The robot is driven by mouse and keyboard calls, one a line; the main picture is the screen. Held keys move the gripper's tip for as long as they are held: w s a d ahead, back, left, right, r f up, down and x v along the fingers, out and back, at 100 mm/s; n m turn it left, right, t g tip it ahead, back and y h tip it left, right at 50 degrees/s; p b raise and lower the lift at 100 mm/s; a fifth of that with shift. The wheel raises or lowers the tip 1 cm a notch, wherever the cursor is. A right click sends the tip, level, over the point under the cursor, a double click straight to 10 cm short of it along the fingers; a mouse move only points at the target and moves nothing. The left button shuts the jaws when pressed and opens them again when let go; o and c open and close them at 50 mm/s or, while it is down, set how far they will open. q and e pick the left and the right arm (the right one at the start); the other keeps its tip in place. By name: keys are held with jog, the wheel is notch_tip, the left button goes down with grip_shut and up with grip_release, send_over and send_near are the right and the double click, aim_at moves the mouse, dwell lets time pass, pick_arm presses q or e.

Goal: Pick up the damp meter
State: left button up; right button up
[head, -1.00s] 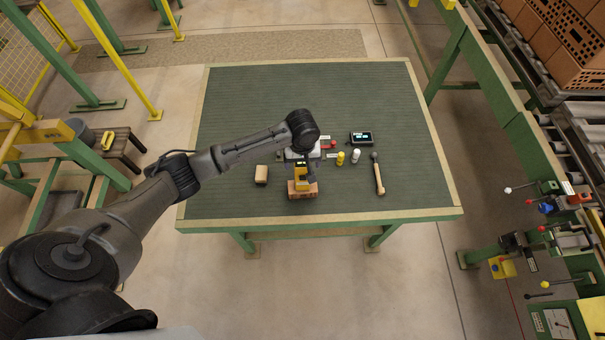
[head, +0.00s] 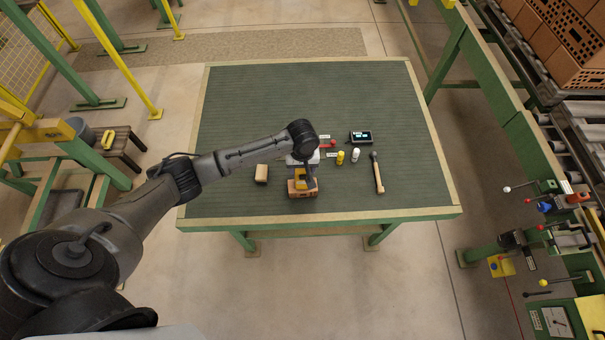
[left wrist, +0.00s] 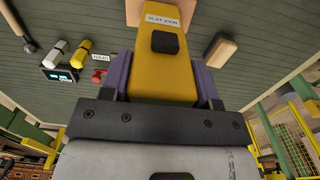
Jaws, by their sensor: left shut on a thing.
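The damp meter is a yellow body with a dark button and a white label, and it fills the middle of the left wrist view (left wrist: 166,75). In the head view it shows as a small yellow patch (head: 299,183) over an orange-brown brick (head: 292,193) near the front edge of the table. My left gripper (head: 304,184) points down and is shut on the meter, with a finger on each side in the left wrist view. I cannot tell whether the meter touches the brick. My right gripper is not in view.
The back half of the table is clear.

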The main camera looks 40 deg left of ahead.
pick_arm(q)
jog(key=c, duration=0.7)
jog(key=r, duration=0.2)
jog(key=d+r+b, duration=0.1)
jog(key=r, duration=0.1)
jog(key=shift+d+r, duration=0.1)
jog(key=shift+r, duration=0.2)
jog(key=d+r+b, duration=0.1)
jog(key=d+r, duration=0.5)
jog(key=d, duration=0.4)
jog(key=shift+d+r, duration=0.25)
jog(key=shift+d, duration=0.05)
jog(key=shift+w+a, duration=0.1)
